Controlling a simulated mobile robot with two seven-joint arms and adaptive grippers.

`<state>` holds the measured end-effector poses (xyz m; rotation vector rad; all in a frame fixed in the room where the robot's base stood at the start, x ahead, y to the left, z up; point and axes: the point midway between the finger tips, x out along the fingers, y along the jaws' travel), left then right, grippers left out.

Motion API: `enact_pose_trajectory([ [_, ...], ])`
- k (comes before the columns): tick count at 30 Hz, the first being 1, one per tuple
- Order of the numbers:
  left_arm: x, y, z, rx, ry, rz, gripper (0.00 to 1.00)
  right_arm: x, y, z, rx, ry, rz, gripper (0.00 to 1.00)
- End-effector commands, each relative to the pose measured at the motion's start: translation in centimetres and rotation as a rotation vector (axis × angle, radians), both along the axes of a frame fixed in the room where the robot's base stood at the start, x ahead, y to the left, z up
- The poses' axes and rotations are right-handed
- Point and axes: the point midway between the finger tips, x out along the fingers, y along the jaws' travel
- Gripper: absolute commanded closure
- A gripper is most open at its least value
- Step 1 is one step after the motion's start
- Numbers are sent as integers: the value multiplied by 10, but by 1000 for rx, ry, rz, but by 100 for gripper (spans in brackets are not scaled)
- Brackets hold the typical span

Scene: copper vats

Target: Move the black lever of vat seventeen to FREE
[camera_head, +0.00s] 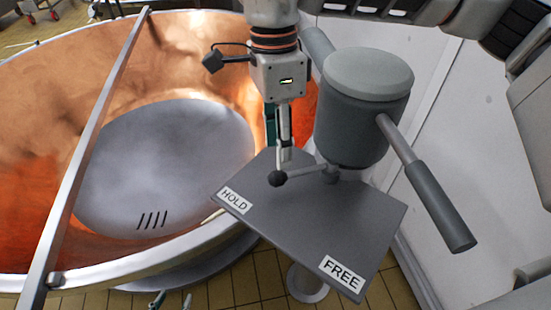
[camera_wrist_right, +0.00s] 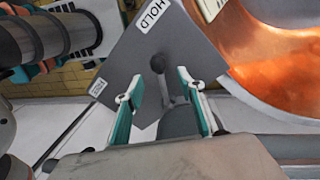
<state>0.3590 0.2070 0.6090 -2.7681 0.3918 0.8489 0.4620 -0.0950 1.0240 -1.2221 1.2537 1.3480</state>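The lever's dark ball knob (camera_head: 277,179) is at the HOLD side of the grey plate (camera_head: 315,215), its rod running right to a pivot below the grey drum. The HOLD label (camera_head: 235,200) is at the plate's left corner, the FREE label (camera_head: 342,273) at its lower right corner. My right gripper (camera_head: 279,158) comes down from above, just over the knob. In the right wrist view its teal fingers (camera_wrist_right: 160,75) are apart, with the knob (camera_wrist_right: 158,63) just beyond and between the tips. My left gripper (camera_head: 172,301) shows only two separated fingertips at the bottom edge.
The grey drum (camera_head: 364,110) stands right of the right gripper, with a thick handle (camera_head: 440,205) reaching to the lower right. The copper vat (camera_head: 60,90) with a metal rim fills the left. The plate surface between HOLD and FREE is clear.

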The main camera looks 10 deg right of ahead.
Motion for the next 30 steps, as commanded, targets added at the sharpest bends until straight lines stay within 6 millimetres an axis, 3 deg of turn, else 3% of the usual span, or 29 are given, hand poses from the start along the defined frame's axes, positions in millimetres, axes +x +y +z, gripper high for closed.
enact_pose_trajectory([
  [5,-11,0,-12,3,25,-2,60,-4,0,-30,1,6,2,62],
  [12,-5,-1,-9,5,14,-3,60,-7,0,-60,2,4,2,62],
  [24,1,0,-2,3,-3,-2,60,-8,0,-67,2,1,0,62],
  [29,0,0,-4,4,1,-1,60,-8,0,-67,2,2,0,100],
  [30,0,0,-4,5,2,-1,60,-8,0,-67,2,2,0,100],
])
